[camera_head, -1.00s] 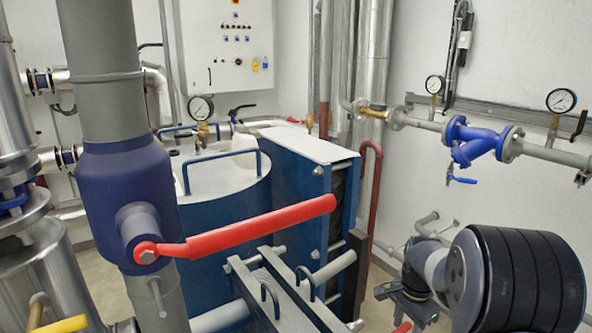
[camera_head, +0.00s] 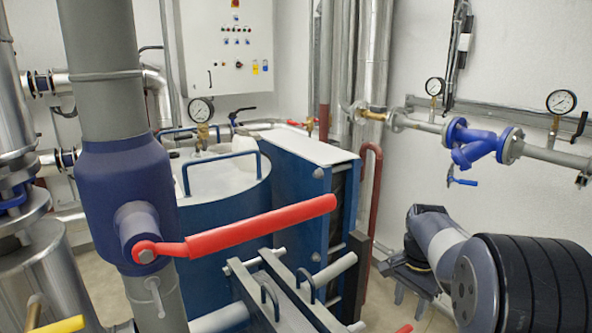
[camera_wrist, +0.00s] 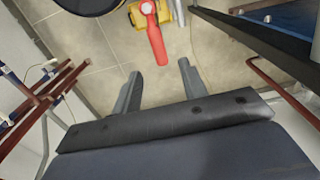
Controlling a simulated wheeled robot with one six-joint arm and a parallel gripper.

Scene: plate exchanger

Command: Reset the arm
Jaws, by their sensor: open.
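My gripper (camera_wrist: 158,88) is open in the wrist view. Its two grey fingers stand apart with bare tiled floor between them, and nothing is held. In the head view my gripper (camera_head: 412,302) hangs at the lower right, fingers pointing down toward the floor. My arm's wrist and a large dark link fill the lower right corner. A red lever on a yellow body (camera_wrist: 148,30) shows beyond the fingertips in the wrist view, apart from them.
A blue valve with a long red handle (camera_head: 250,226) stands at the left foreground. The blue plate exchanger (camera_head: 300,190) is left of my arm. A wall pipe with a blue strainer (camera_head: 470,145) and gauges runs above it. Reddish-brown pipes (camera_wrist: 40,105) flank the gripper. Tiled floor (camera_wrist: 85,60) is open below.

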